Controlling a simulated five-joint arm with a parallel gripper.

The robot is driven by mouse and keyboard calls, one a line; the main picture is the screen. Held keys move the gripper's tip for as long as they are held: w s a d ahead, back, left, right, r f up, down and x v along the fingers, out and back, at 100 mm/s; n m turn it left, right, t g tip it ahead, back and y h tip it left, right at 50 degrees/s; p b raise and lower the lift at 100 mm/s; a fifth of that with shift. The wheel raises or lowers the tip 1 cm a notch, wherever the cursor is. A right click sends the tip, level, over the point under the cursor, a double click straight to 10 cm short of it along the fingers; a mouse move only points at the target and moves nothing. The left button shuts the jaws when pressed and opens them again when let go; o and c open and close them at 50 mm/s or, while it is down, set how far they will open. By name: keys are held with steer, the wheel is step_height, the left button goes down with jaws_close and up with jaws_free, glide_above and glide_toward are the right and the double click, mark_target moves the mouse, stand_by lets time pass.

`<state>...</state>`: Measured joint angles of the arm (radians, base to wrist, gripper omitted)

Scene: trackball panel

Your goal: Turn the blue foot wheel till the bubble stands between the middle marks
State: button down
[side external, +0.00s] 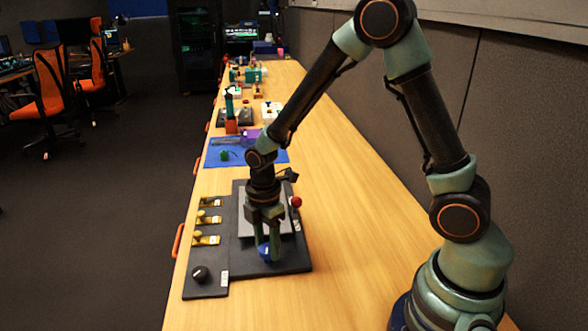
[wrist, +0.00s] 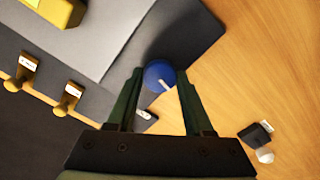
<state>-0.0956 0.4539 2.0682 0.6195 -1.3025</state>
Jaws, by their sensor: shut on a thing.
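The blue foot wheel (side external: 265,253) is at the near edge of a dark panel board (side external: 292,264) in the side external view. In the wrist view the blue wheel (wrist: 159,76) shows a white line on its face, slanting down to the right. My gripper (side external: 266,246) points down with a finger on either side of the wheel, shut on it. In the wrist view my gripper's fingertips (wrist: 159,80) flank the wheel left and right. A grey plate (wrist: 110,38) lies on the board beside the wheel. I cannot make out the bubble or its marks in either view.
A red ball (side external: 296,202) stands at the board's right. A yellow block (wrist: 62,10) is at the wrist view's top left.

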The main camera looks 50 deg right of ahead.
steer(key=shift+c, duration=1.5)
jaws_free()
step_height(320, 180, up, 12)
steer(key=shift+r, duration=0.1)
step_height(320, 180, up, 5)
steer(key=m+t, duration=0.2)
steer(key=m, duration=0.3)
glide_above(268, 247)
steer(key=s+d, duration=0.1)
steer(key=s, duration=0.1)
steer(key=s+d+r+m+t, duration=0.2)
steer(key=s+m, duration=0.4)
steer(key=m, duration=0.5)
steer(key=shift+d+r+t, duration=0.15)
steer(key=shift+r+t, duration=0.65)
steer(key=shift+r, duration=0.15)
